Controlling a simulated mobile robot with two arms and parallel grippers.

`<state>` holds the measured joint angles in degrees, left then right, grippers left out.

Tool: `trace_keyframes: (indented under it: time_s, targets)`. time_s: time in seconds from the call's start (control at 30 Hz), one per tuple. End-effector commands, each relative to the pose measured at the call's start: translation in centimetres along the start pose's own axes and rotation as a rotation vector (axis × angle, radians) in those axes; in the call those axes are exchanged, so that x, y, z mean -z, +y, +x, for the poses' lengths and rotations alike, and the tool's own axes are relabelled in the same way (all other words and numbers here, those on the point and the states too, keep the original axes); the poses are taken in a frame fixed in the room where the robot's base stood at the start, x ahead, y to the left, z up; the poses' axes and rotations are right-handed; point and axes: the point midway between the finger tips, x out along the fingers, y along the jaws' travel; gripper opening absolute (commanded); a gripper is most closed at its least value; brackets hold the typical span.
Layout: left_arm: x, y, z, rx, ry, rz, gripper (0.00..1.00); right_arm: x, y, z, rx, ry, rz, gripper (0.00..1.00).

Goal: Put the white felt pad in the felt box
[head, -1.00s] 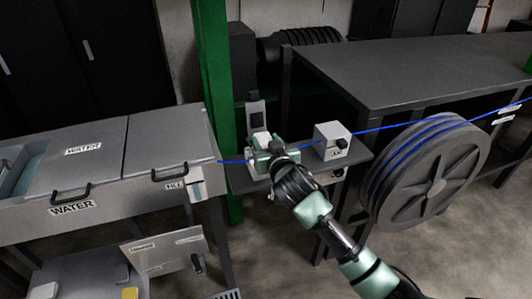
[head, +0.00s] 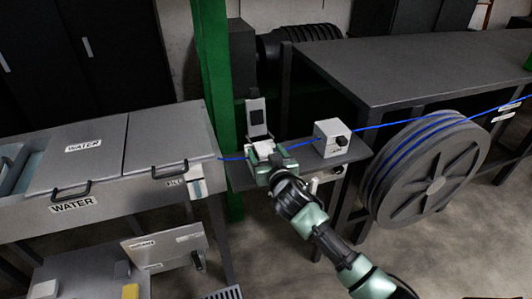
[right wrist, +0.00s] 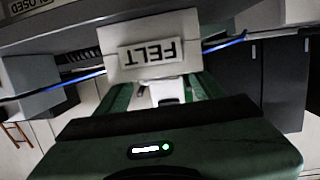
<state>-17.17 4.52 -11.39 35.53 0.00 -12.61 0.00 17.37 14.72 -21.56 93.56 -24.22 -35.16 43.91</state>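The felt box is a white block in the right wrist view (right wrist: 150,45), its FELT label upside down there, just beyond my fingertips. In the head view a white piece (head: 263,149), which looks like the box, sits at the end of my right gripper (head: 268,160). In the right wrist view the green fingers of this gripper (right wrist: 162,88) stand apart. A pale piece with a dark part shows between them; I cannot tell whether it is the white felt pad or part of the box stand. I cannot make out the pad for sure. My left gripper is out of view.
The blue cable (head: 305,143) runs past the gripper, through a white box with a black knob (head: 332,138), to a large reel (head: 430,180). A grey water trough (head: 150,190) stands left, a green post (head: 215,80) behind. A dark table (head: 400,75) is at the back right.

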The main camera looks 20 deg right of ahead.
Motion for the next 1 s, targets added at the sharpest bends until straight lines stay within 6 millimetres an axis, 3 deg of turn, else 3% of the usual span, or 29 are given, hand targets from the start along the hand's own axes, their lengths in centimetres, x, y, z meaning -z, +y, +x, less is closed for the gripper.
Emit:
trace_keyframes:
  time_s: [0.27,0.37,0.8,1.0]
  targets:
    - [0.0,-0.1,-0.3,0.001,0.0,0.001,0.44,0.5,0.0,-0.1,0.0,0.001,-0.001,0.68]
    - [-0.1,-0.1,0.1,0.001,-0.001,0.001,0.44,0.1,0.0,-1.0,0.0,0.001,0.001,0.68]
    - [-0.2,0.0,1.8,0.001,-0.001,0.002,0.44,0.1,0.0,-9.1,0.001,0.001,0.001,0.68]
    - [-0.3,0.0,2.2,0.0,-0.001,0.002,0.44,0.1,0.0,-11.4,-0.001,0.001,0.001,0.68]
